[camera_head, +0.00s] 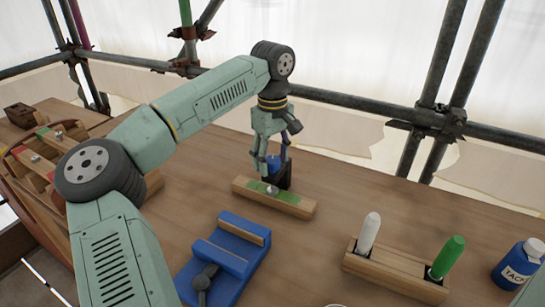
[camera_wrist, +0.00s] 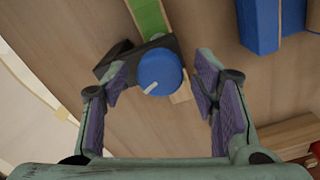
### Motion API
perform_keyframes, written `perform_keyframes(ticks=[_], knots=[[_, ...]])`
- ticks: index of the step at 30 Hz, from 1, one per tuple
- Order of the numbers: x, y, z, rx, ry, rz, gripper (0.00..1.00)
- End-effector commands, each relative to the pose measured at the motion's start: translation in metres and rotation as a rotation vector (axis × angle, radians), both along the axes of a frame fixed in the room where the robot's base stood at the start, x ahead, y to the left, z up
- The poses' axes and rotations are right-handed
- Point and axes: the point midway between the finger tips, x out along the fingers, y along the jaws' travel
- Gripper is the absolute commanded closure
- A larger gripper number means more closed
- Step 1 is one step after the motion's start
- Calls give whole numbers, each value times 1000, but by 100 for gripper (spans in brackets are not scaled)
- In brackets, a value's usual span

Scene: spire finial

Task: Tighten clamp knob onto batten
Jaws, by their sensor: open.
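The clamp knob is a round blue disc with a white line; it shows in the wrist view (camera_wrist: 159,70) and as a blue patch in the head view (camera_head: 275,166). Its dark clamp body (camera_wrist: 110,62) sits at the batten. The wooden batten (camera_head: 297,207) has a green patch and a grey metal piece on top; its green part shows in the wrist view (camera_wrist: 148,18). My gripper (camera_head: 269,168) points down over the knob. In the wrist view its purple-padded fingers (camera_wrist: 160,88) are open on either side of the knob, with gaps. Contact is not visible.
A blue fixture (camera_head: 225,258) with a dark lever stands in front of the batten. A wooden holder (camera_head: 395,273) with a white and a green marker is at right, beside a blue bottle (camera_head: 518,264). Scaffold pipes (camera_head: 370,107) run behind. The bench between batten and holder is clear.

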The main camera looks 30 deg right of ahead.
Motion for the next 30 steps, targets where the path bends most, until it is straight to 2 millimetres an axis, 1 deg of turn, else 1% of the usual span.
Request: perform_keyframes(ticks=[4, 7, 11, 15, 21, 25, 30], knots=[[0, 0, 4, 0, -1, 0, 46], [0, 0, 17, -1, -3, 1, 46], [0, 0, 43, -1, -3, 1, 46], [0, -1, 74, -2, -2, 1, 46], [0, -1, 107, -1, -2, 1, 46], [0, -1, 117, -1, 0, -1, 46], [0, 0, 121, -1, 0, 0, 46]])
